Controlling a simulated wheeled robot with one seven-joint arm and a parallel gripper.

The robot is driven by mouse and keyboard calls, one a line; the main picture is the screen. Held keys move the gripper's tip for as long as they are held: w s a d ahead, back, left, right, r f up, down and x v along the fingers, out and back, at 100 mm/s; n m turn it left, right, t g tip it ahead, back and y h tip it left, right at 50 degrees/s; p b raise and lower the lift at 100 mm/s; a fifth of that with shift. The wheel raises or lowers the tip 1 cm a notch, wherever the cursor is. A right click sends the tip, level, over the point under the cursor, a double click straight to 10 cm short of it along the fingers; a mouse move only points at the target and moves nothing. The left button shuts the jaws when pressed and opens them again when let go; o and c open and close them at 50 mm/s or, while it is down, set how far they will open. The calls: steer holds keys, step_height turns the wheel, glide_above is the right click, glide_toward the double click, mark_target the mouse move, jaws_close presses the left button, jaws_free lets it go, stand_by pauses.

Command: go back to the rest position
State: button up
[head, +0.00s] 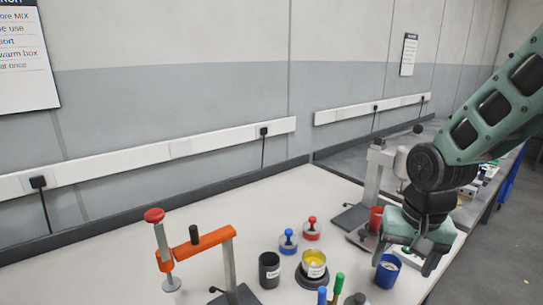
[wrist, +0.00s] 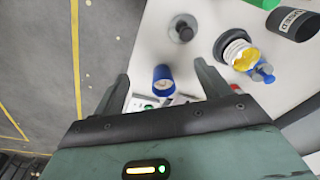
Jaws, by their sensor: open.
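My gripper (head: 406,256) is over the right end of the white bench, with its fingers pointing down. In the wrist view its two fingers (wrist: 164,80) are spread apart with nothing gripped. A blue cup (head: 386,272) with pale contents stands on the bench close to the fingers. In the wrist view the blue cup (wrist: 163,84) appears in the gap between the fingers, seemingly beyond the tips. A red cup (head: 375,219) stands behind my gripper, partly hidden by it.
An orange press (head: 205,241) stands at the left. A dark cup (head: 269,270), a tin with yellow contents (head: 313,265), blue (head: 288,241) and red (head: 311,229) knobbed stamps and green-topped items (head: 338,284) stand mid-bench. A grey stand (head: 373,180) is behind my arm. Open floor (wrist: 40,60) lies beside the bench.

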steer(key=s+d+r+n+t, duration=0.1)
steer(key=s+d+n, duration=0.35)
steer(key=d, duration=0.25)
steer(key=s+a+r+n+g, duration=0.1)
steer(key=s+a+n, duration=0.2)
steer(key=s+a, duration=0.3)
steer(key=s+a+r+n+g, duration=0.1)
steer(key=s+a+n, duration=0.2)
steer(key=s+a, duration=0.4)
steer(key=a, duration=0.6)
steer(key=shift+s+r+n, duration=0.15)
steer(key=shift+n, duration=0.2)
